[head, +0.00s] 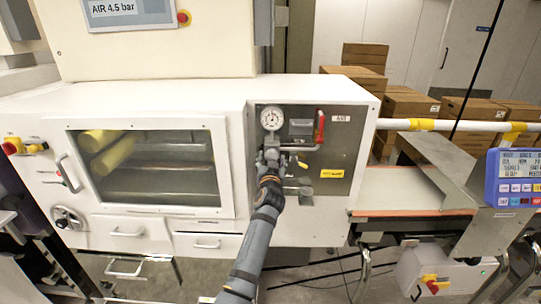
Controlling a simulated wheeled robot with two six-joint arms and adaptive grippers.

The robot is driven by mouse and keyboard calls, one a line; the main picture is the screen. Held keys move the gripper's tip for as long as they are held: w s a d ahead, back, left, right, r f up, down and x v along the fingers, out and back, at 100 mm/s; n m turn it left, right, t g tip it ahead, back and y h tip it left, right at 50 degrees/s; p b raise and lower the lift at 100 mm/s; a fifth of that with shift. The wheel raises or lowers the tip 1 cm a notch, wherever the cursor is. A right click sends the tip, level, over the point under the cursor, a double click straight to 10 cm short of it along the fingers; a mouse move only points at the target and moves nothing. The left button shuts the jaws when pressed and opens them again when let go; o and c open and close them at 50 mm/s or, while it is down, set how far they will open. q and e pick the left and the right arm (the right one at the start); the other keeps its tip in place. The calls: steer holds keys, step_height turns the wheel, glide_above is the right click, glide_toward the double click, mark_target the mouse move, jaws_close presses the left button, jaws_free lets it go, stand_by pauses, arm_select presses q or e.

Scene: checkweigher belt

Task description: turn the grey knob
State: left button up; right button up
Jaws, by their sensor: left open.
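The grey panel (345,150) on the white machine carries a round gauge (271,118) and grey metal fittings below it. The grey knob seems to be under the gauge, just beyond my left gripper; the gripper hides most of it, so its exact outline is unclear. My left gripper (270,160) is open, raised in front of the panel just below the gauge, with its fingers pointing at the fittings. I cannot tell whether the fingers are around the knob or touching it. My right gripper is out of view.
A red lever handle (320,127) is right of the gauge, with a yellow label (332,173) below it. A windowed door (150,165) is at left. The conveyor belt (400,190) and a blue display (514,178) stand right. Stacked cartons (405,103) are behind.

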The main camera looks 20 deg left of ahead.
arm_select(q)
steer(key=shift+s+d+r, duration=0.15)
steer(key=shift+s+d, duration=0.05)
steer(key=shift+c, duration=1.6)
steer(key=shift+a, duration=0.1)
steer(key=shift+c, duration=1.2)
steer(key=c, duration=0.6)
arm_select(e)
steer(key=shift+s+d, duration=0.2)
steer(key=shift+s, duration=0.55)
arm_select(q)
steer(key=shift+m, duration=0.3)
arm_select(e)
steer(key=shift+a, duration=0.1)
